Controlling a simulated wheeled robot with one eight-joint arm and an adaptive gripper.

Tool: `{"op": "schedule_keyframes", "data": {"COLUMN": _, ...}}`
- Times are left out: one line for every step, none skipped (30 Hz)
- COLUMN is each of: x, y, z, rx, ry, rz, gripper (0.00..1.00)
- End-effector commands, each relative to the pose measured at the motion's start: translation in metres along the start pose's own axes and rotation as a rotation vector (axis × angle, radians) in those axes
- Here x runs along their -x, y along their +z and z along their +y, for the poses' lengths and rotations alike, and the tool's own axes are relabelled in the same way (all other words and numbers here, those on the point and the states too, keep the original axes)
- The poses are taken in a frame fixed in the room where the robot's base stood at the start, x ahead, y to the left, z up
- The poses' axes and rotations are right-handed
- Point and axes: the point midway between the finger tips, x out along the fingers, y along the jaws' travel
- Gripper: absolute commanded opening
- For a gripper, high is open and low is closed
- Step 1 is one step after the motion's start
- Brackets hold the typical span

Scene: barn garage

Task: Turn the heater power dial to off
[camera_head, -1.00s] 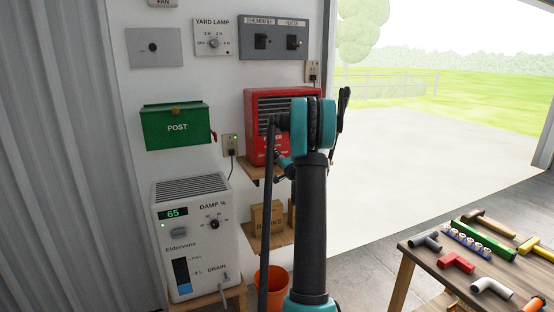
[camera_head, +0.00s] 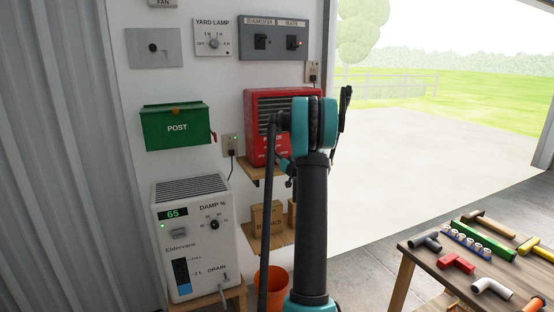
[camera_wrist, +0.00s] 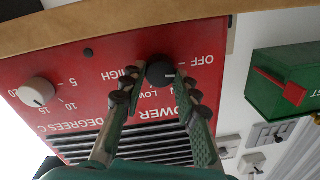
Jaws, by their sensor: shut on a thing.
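The red heater (camera_head: 268,97) stands on a small wooden shelf in the head view, partly hidden behind my arm. In the wrist view its red front panel (camera_wrist: 70,72) appears upside down. The black power dial (camera_wrist: 160,72) sits near the panel edge, with OFF to its right, LOW below and HIGH to its left. My gripper (camera_wrist: 159,80) is shut on this dial, one finger at each side. I cannot make out the dial's pointer. In the head view my arm hides the dial and the fingertips.
A pale degrees dial (camera_wrist: 36,92) is on the same panel. The green post box (camera_head: 178,126) and the dehumidifier (camera_head: 194,240) are left of the heater. A switch panel (camera_head: 273,52) is above it. A table (camera_head: 425,262) with pipe pieces stands at right.

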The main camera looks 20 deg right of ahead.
Motion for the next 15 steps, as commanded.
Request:
{"op": "schedule_keyframes", "data": {"x": 0.0006, "y": 0.0008, "z": -0.0003, "rx": 0.03, "ry": 0.0, "rz": -0.003, "gripper": 0.01}}
{"op": "schedule_keyframes", "data": {"x": 0.0005, "y": 0.0008, "z": -0.0003, "rx": 0.046, "ry": 0.0, "rz": -0.004, "gripper": 0.01}}
{"op": "schedule_keyframes", "data": {"x": 0.0005, "y": 0.0008, "z": -0.0003, "rx": 0.068, "ry": 0.0, "rz": -0.005, "gripper": 0.01}}
{"op": "schedule_keyframes", "data": {"x": 0.0005, "y": 0.0008, "z": -0.0003, "rx": 0.083, "ry": 0.0, "rz": -0.006, "gripper": 0.01}}
{"op": "schedule_keyframes", "data": {"x": 0.0005, "y": 0.0008, "z": -0.0004, "rx": 0.097, "ry": 0.001, "rz": -0.007, "gripper": 0.01}}
{"op": "schedule_keyframes", "data": {"x": 0.0005, "y": 0.0007, "z": -0.0004, "rx": 0.113, "ry": 0.001, "rz": -0.008, "gripper": 0.01}}
{"op": "schedule_keyframes", "data": {"x": 0.0005, "y": 0.0007, "z": -0.0004, "rx": 0.125, "ry": 0.001, "rz": -0.008, "gripper": 0.01}}
{"op": "schedule_keyframes", "data": {"x": 0.0005, "y": 0.0007, "z": -0.0004, "rx": 0.135, "ry": 0.001, "rz": -0.009, "gripper": 0.01}}
{"op": "schedule_keyframes", "data": {"x": 0.0005, "y": 0.0007, "z": -0.0004, "rx": 0.146, "ry": 0.001, "rz": -0.009, "gripper": 0.01}}
{"op": "schedule_keyframes", "data": {"x": 0.0005, "y": 0.0007, "z": -0.0004, "rx": 0.155, "ry": 0.001, "rz": -0.01, "gripper": 0.01}}
{"op": "schedule_keyframes", "data": {"x": 0.0005, "y": 0.0007, "z": -0.0004, "rx": 0.162, "ry": 0.001, "rz": -0.01, "gripper": 0.01}}
{"op": "schedule_keyframes", "data": {"x": 0.0005, "y": 0.0007, "z": -0.0004, "rx": 0.169, "ry": 0.001, "rz": -0.011, "gripper": 0.01}}
{"op": "schedule_keyframes", "data": {"x": 0.0005, "y": 0.0006, "z": -0.0004, "rx": 0.173, "ry": 0.001, "rz": -0.011, "gripper": 0.01}}
{"op": "schedule_keyframes", "data": {"x": 0.0005, "y": 0.0006, "z": -0.0004, "rx": 0.177, "ry": 0.002, "rz": -0.011, "gripper": 0.01}}
{"op": "schedule_keyframes", "data": {"x": 0.0005, "y": 0.0006, "z": -0.0004, "rx": 0.181, "ry": 0.002, "rz": -0.011, "gripper": 0.01}}
